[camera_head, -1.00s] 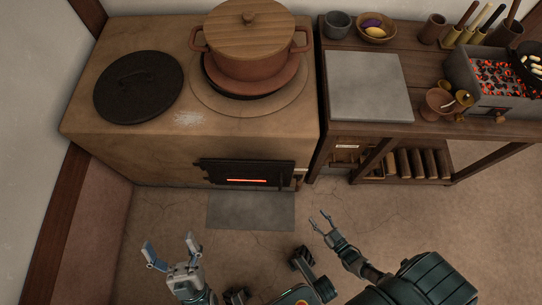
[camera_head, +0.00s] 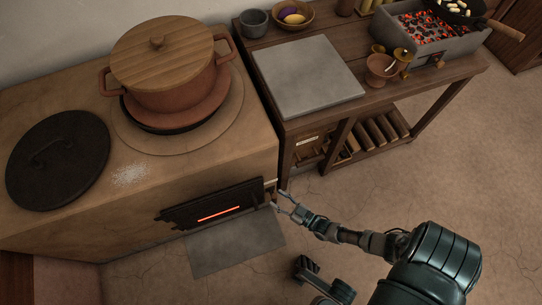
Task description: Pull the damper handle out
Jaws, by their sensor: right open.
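The clay stove (camera_head: 215,158) fills the left of the head view. Its dark fire door (camera_head: 190,212) has a glowing red slot. A small light-and-brown piece (camera_head: 270,184), which looks like the damper handle, sits at the stove's front right corner beside the door. My right gripper (camera_head: 277,200) is open, its fingers pointing left, with the fingertips right by this piece. The fingers partly cover it, and I cannot tell whether they touch it. My left gripper is out of view.
A pot with a wooden lid (camera_head: 162,55) and a black round lid (camera_head: 58,158) are on the stove. A wooden table (camera_head: 345,115) with a stone slab (camera_head: 307,75) and a charcoal brazier (camera_head: 440,45) stands to the right. The floor at right is clear.

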